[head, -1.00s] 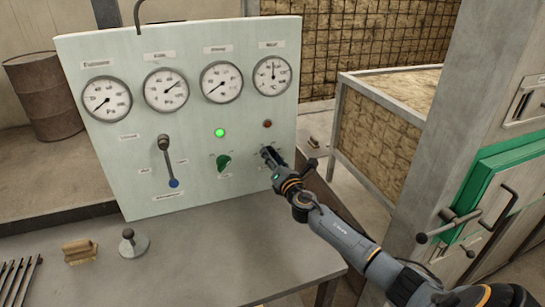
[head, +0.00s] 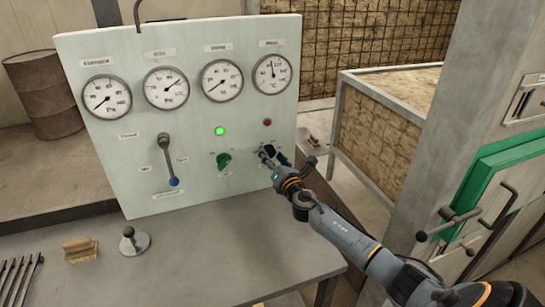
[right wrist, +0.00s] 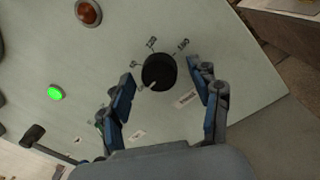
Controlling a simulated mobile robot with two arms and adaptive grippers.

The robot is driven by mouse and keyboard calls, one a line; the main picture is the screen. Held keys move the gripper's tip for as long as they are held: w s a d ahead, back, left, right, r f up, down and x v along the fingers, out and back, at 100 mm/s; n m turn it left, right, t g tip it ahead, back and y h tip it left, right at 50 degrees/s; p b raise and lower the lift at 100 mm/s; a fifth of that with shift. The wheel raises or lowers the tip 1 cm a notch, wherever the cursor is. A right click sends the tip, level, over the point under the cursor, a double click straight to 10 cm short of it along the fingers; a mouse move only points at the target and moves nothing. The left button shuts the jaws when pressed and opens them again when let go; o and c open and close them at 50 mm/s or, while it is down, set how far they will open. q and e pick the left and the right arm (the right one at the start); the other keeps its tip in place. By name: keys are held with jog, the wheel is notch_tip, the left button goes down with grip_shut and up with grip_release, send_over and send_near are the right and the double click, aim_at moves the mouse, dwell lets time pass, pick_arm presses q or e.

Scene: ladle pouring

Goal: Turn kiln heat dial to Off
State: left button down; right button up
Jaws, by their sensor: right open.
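The control panel (head: 205,115) stands upright on the grey table. A black round dial (right wrist: 159,71) with labels around its edge sits on the panel, and in the right wrist view it lies between the two fingers of my right gripper (right wrist: 163,95). The fingers are open, one on each side, with a gap to the dial. In the head view my right gripper (head: 268,153) is at the panel's lower right and hides most of this dial. My left gripper is not in view.
A green knob (head: 224,160) and a lever with a blue tip (head: 168,160) are left of the dial. A lit green lamp (head: 220,131) and a red lamp (head: 267,122) sit above. Gauges (head: 272,74) line the top. A kiln door (head: 490,195) stands at right.

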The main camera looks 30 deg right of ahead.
jog(key=v, duration=1.2)
dwell(0.5)
